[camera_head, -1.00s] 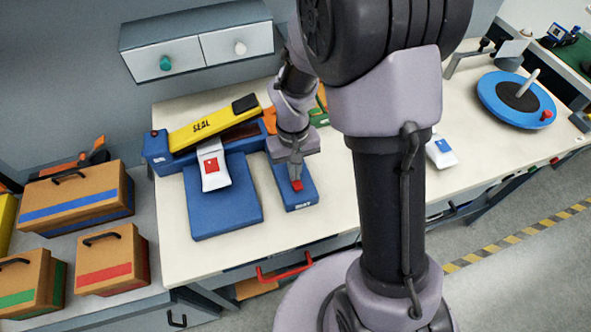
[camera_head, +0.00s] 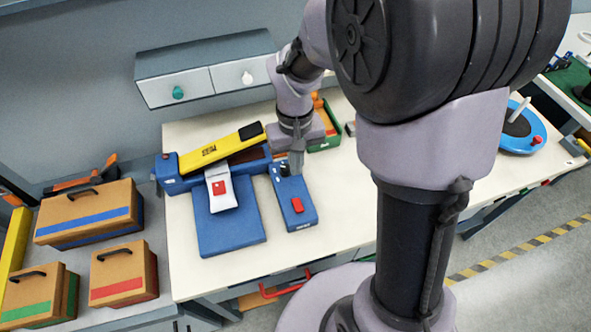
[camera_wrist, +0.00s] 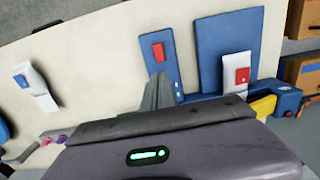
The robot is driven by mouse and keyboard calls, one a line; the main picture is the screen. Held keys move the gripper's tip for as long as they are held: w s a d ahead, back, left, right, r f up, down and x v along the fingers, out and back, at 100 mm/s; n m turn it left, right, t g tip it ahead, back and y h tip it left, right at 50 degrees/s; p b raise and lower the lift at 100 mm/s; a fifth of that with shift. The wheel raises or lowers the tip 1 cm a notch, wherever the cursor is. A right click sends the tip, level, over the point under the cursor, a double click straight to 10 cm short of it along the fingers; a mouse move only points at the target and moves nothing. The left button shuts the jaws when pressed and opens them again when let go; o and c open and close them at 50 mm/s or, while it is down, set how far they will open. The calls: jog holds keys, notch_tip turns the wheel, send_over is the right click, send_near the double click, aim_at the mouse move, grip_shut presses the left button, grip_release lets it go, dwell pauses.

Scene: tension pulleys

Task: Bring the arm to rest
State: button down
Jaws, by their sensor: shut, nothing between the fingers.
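My gripper (camera_head: 296,163) is shut and empty, with its fingers pointing down. In the head view it hangs over or just beyond the far end of a small blue box (camera_head: 294,212) with a red button (camera_head: 297,204). I cannot tell its exact height. In the wrist view the closed fingers (camera_wrist: 158,92) show beside the same blue box (camera_wrist: 153,66), apart from the red button (camera_wrist: 159,52). My upper arm links cover part of the worktop in the head view.
A sealer with a yellow arm (camera_head: 212,151) stands left of my gripper, with a white pouch (camera_head: 222,195) at its front over a blue plate (camera_head: 230,232). A green bin (camera_head: 325,142) is behind. A drawer unit (camera_head: 205,75) hangs above. Cases (camera_head: 90,212) stand left.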

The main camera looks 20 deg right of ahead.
jog(key=shift+r, duration=0.25)
jog(key=s+a+r+m+t+y+b, duration=0.1)
jog(key=s+r+m+t+b, duration=0.1)
jog(key=s, duration=0.5)
jog(key=s+a+r+m+t+y+b, duration=0.1)
jog(key=s+a+r+m+t+b, duration=0.1)
jog(key=s+r+t+b, duration=0.2)
jog(key=s+r+b, duration=0.1)
jog(key=s+b, duration=0.1)
jog(key=s, duration=0.1)
jog(key=shift+s+a+r, duration=0.15)
jog(key=shift+s+r, duration=0.1)
jog(key=shift+s, duration=0.1)
